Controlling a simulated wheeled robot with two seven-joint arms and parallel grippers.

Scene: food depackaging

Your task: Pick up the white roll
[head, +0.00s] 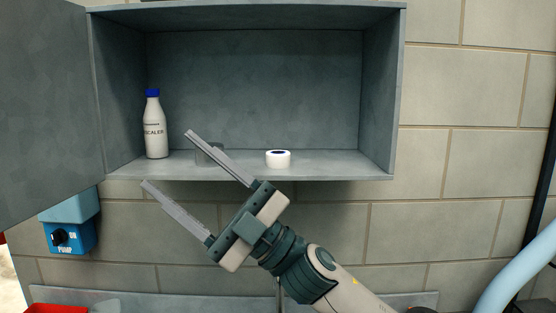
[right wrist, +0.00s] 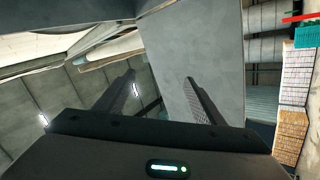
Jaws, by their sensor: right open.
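My left gripper is not in view.
A white bottle with a blue cap (head: 155,128) stands at the cabinet's left. A grey round object (head: 208,155) is partly hidden behind my finger. The open cabinet door (head: 45,100) fills the left side. A blue pump switch (head: 68,235) is below.

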